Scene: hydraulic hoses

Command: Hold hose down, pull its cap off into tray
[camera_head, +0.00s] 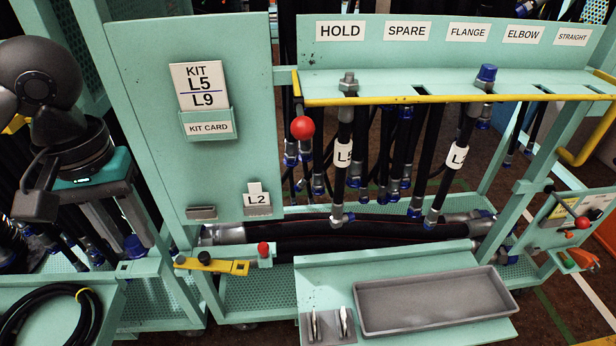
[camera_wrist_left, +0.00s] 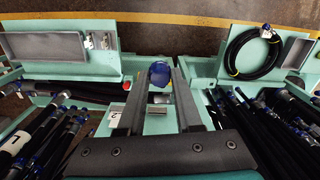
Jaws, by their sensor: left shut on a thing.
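My left gripper (camera_head: 128,238) hangs at the left in the head view. It is shut on a blue cap (camera_head: 133,246), which also shows between the fingertips in the left wrist view (camera_wrist_left: 159,74). The hose labelled L5 (camera_head: 343,153) hangs upright in the rack below the HOLD sign, with a bare silver fitting (camera_head: 348,84) on top. A second hose (camera_head: 457,157) hangs to its right with a blue cap (camera_head: 487,75) on its top. The grey tray (camera_head: 361,311) lies empty on the front shelf, well right of my left gripper. My right gripper is out of view.
A kit card (camera_head: 198,83) reading L5 and L9 is on the green panel. A red ball handle (camera_head: 303,127) sticks out left of the L5 hose. A yellow bar (camera_head: 215,266) lies low in front. A coiled black hose (camera_head: 45,325) is at the lower left.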

